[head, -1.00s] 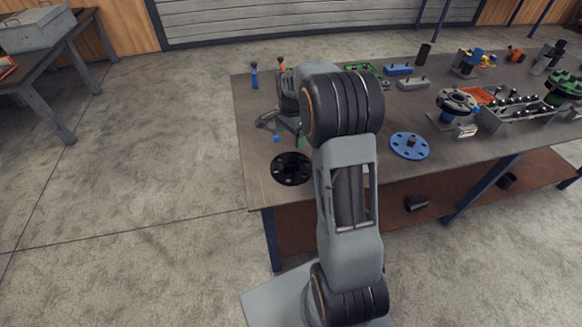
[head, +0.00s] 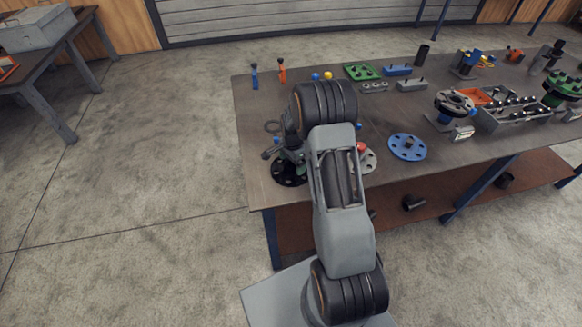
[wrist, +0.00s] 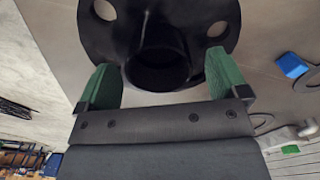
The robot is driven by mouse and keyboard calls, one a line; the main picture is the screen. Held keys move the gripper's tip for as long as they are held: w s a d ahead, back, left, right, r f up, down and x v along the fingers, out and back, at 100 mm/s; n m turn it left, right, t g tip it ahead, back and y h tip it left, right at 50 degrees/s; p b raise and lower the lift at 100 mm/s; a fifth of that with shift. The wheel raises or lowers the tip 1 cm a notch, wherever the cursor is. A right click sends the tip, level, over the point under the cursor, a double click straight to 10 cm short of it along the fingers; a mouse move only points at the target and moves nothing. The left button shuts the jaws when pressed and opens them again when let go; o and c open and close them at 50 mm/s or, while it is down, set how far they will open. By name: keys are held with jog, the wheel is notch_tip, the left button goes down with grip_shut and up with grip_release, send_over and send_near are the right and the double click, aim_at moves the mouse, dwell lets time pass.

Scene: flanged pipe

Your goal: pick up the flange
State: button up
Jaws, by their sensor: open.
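The black flange (head: 288,172) lies near the left front corner of the workbench, partly hidden by my gripper in the head view. In the wrist view the black flange (wrist: 115,38) fills the top middle, with bolt holes and a round hub. My gripper (wrist: 162,80) is open, its two green fingers on either side of the hub with gaps visible. In the head view my gripper (head: 288,158) is over the flange. I cannot tell whether the fingers touch it.
The workbench (head: 265,110) also holds a blue flange (head: 408,147) and a light grey disc with a red knob (head: 361,147), partly behind my arm. A green block (head: 362,71) and several fixtures stand farther back and right. A blue piece (wrist: 291,65) lies beside my gripper.

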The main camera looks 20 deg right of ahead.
jog(key=shift+f, duration=0.55)
jog(key=shift+c, duration=0.2)
jog(key=shift+w, duration=0.1)
jog(key=c, duration=1.3)
jog(key=shift+r, duration=0.15)
